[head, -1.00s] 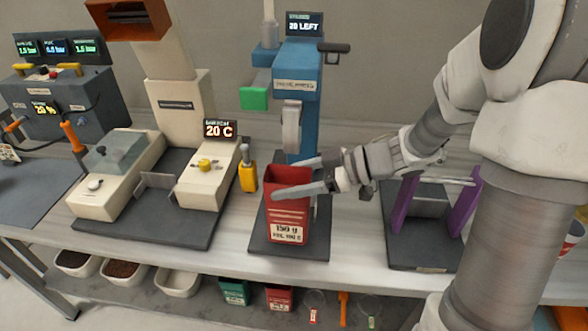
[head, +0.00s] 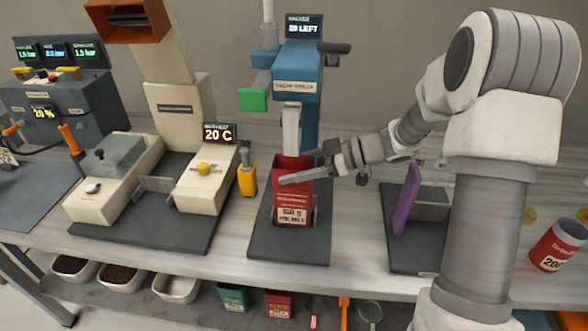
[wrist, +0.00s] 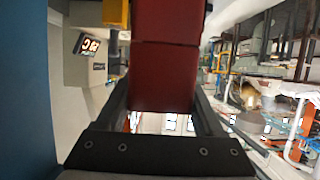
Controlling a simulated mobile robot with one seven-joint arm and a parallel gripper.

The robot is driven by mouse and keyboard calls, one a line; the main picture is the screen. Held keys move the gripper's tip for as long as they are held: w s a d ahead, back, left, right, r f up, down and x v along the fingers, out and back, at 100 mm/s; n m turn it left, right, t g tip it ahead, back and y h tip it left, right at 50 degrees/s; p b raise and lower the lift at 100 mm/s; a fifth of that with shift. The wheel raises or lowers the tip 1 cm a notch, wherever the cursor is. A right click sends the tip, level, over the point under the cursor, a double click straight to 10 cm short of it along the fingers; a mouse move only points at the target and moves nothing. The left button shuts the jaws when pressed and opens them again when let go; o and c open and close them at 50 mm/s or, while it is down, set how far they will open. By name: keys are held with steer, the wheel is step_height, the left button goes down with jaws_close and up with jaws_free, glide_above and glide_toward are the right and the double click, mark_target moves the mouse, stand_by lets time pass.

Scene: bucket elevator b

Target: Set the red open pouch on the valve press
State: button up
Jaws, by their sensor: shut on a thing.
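The red open pouch (head: 292,195) is upright, with a white label low on its front. It is at the blue valve press (head: 297,72), over the dark base plate (head: 290,249) and below the press head. I cannot tell whether its bottom touches the base. My gripper (head: 300,168) reaches in from the right and is shut on the pouch near its top. In the wrist view the red pouch (wrist: 166,75) fills the space between my two fingers. The press's lower post is partly hidden behind the pouch.
A yellow-handled tool (head: 247,178) and a cream sealer-like machine (head: 207,178) with a 20 C display stand to the left. A purple-sided stand (head: 408,200) is to the right. A red can (head: 558,247) is at the far right. Bins and pouches sit on the shelf below.

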steer(key=o, duration=1)
steer(key=shift+f, duration=0.1)
